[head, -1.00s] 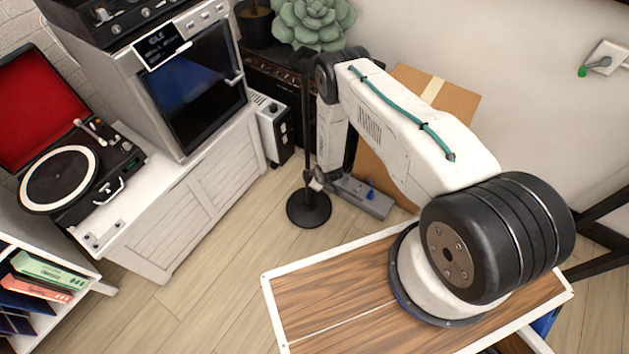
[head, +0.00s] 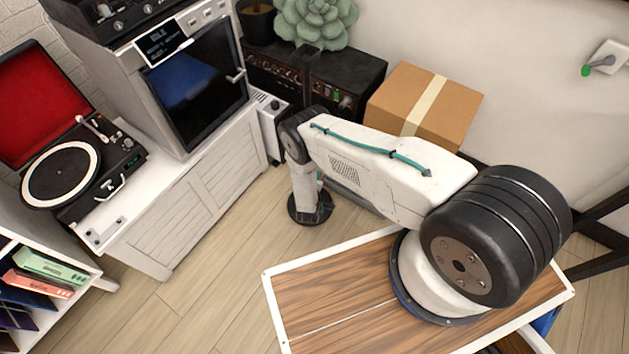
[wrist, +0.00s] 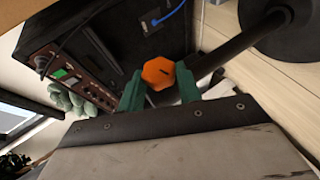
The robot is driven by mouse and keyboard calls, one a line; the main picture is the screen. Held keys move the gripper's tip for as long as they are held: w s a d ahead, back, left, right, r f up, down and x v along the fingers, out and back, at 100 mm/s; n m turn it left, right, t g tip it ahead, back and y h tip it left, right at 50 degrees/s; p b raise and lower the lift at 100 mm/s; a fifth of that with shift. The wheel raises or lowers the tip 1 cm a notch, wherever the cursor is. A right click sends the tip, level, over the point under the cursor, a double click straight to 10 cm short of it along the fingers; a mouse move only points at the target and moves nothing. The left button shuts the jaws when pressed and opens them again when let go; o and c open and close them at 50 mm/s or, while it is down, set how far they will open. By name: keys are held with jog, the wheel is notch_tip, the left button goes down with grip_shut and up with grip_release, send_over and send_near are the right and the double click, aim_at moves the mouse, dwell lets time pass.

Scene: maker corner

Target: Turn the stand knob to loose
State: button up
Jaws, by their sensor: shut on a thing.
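The stand is a dark pole on a round black base (head: 294,210). In the head view my arm covers much of its pole, and the knob is hidden. In the wrist view the stand's pole (wrist: 232,48) runs from the round base at upper right toward the middle.
A black amplifier (head: 352,82) with a plant on top stands behind the stand. A taped cardboard box (head: 425,105) is to its right. A white cabinet (head: 190,215) with a turntable (head: 62,175) is at left. Floor in front of the stand is clear.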

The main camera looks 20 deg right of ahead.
jog(key=shift+w+a+n+t+h, duration=0.25)
jog(key=shift+n+t+h, duration=0.25)
jog(key=shift+t, duration=0.4)
jog(key=shift+h, duration=0.4)
jog(key=o, duration=1)
jog(key=shift+s+d, duration=0.1)
jog(key=shift+s, duration=0.05)
jog(key=shift+v, duration=3.9)
